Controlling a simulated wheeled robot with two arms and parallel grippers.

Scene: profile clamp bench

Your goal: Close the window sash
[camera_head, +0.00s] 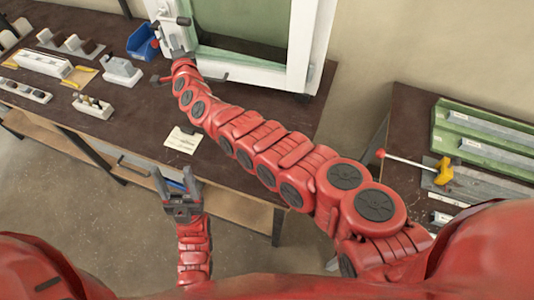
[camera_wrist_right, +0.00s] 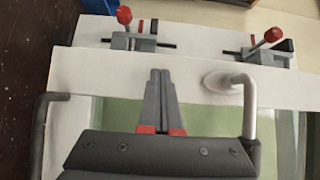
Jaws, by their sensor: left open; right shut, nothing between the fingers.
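The window (camera_head: 303,45), with a white frame and a pale green pane, stands on the bench at the top of the head view. In the right wrist view a white rail (camera_wrist_right: 100,68) crosses the picture, with a pale bent handle (camera_wrist_right: 248,105) on it and green pane below. My right gripper (camera_wrist_right: 159,75) is shut and empty, its fingertips over the rail, left of the handle. I cannot tell whether they touch it. In the head view its fingers are hard to make out at the frame's left side. My left gripper (camera_head: 175,178) is open and empty, in front of the bench edge.
Two clamps with red knobs (camera_wrist_right: 124,15) (camera_wrist_right: 273,34) sit beyond the rail. A blue bin (camera_head: 143,42) and several fixtures stand on the bench at left. A paper note (camera_head: 182,140) lies near the front edge. A side table at right holds green trays (camera_head: 480,130) and a yellow-handled tool (camera_head: 443,170).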

